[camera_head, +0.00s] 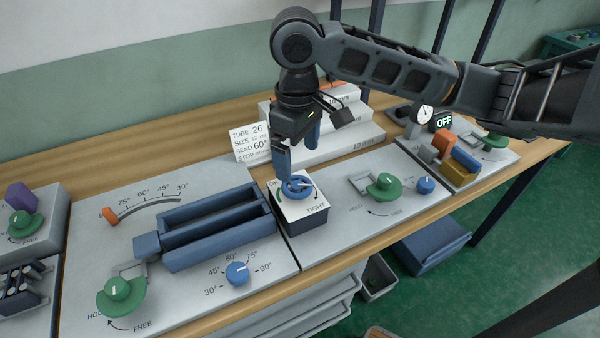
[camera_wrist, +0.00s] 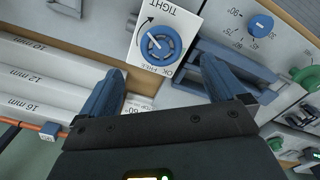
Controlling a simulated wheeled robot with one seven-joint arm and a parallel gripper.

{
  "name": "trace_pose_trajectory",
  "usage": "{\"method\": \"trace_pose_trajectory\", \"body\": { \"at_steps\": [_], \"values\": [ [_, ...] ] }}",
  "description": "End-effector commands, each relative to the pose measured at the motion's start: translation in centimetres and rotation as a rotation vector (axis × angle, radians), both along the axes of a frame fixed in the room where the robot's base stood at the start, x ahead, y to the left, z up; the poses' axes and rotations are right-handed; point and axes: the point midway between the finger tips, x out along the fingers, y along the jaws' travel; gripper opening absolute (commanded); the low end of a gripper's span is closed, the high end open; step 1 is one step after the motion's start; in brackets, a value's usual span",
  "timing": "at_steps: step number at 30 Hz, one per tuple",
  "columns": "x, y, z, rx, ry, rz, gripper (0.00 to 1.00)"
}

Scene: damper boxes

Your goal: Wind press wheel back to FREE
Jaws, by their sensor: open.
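The press wheel (camera_head: 297,187) is a blue wheel on top of a small box (camera_head: 307,218) with a white top plate. TIGHT is printed at the near right of the plate; in the wrist view, FREE and OK show on the opposite side. The wheel also shows in the wrist view (camera_wrist: 160,44), with its white mark pointing upper left there and right in the head view. My gripper (camera_head: 299,161) is open and empty, just above and behind the wheel. Its blue fingers are spread wide; one overlaps the wheel's far edge in the head view, and contact is unclear.
A blue channel fixture (camera_head: 215,228) lies left of the box, with a blue angle knob (camera_head: 237,273). A green lever (camera_head: 383,187) stands on the panel to the right. White steps (camera_head: 335,150) and a leaning card (camera_head: 249,143) are close behind my gripper.

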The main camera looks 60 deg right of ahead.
Motion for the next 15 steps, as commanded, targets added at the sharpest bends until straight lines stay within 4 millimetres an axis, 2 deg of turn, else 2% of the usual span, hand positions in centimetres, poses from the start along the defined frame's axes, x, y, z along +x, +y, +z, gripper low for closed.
{"method": "trace_pose_trajectory", "body": {
  "at_steps": [9,15],
  "values": [
    [0.0,0.1,-4.6,0.003,0.000,-0.001,0.97],
    [0.1,0.1,-6.7,0.004,-0.003,0.000,0.97]
  ]
}}
